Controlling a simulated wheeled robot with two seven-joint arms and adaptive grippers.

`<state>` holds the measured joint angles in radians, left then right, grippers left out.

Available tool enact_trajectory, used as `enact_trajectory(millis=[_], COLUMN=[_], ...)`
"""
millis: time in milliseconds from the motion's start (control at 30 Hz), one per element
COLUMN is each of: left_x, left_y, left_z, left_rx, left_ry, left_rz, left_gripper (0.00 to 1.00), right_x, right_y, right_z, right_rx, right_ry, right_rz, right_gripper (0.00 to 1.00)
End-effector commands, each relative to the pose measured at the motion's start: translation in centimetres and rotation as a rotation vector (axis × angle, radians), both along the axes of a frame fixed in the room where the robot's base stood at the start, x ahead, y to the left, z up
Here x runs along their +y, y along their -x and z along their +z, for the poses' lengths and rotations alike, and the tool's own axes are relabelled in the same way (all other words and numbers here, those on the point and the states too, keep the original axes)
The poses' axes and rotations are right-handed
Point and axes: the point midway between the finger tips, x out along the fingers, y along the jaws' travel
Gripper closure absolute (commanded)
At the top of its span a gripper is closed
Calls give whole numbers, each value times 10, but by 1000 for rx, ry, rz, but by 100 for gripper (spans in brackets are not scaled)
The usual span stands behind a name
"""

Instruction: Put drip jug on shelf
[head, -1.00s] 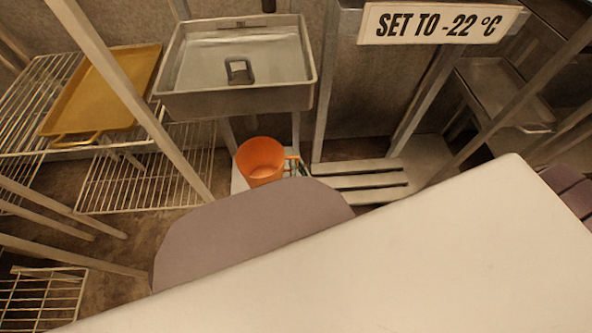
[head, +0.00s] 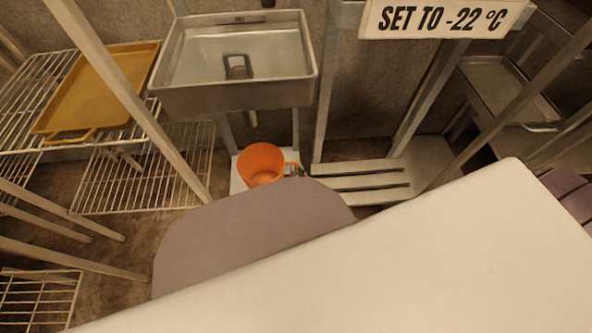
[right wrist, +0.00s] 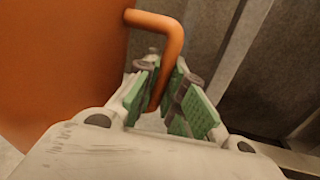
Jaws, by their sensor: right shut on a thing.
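The orange drip jug (head: 262,168) is upright, open end up, over a white slab (head: 237,177) below the sink. I cannot tell whether it touches the slab. My right gripper (head: 299,168) shows small at the jug's right side, mostly hidden behind my own pale body. In the right wrist view, the green-padded fingers (right wrist: 169,98) are shut around the jug's handle (right wrist: 166,33), with the jug wall (right wrist: 60,60) to the left. Wire shelves (head: 145,180) stand at the left. My left gripper is not in view.
A metal sink (head: 235,97) overhangs just above the jug. A yellow tray (head: 95,92) lies on the upper wire shelf, behind slanted posts (head: 125,87). A slatted stand (head: 360,183) is close on the right. The lower wire shelf looks bare.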

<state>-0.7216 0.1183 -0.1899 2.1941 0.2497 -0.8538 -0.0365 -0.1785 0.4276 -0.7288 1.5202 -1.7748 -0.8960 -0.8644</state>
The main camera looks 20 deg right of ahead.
Motion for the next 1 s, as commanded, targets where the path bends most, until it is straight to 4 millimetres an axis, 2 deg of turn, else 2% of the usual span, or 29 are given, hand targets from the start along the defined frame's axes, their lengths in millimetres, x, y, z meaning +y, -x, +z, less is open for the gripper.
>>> enact_trajectory(millis=[167, 200, 333, 1000], left_x=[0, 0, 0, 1], left_y=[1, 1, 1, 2], left_z=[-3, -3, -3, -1], left_rx=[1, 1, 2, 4], left_ry=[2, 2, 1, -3], left_rz=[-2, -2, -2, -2], left_gripper=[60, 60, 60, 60], right_x=[0, 0, 0, -1], right_y=[0, 0, 0, 0], right_z=[-3, -3, -3, 0], right_rx=[-1, 0, 0, 0], right_ry=[-1, 0, 0, 0], right_rz=[0, 0, 0, 0], right_gripper=[100, 84, 68, 68])
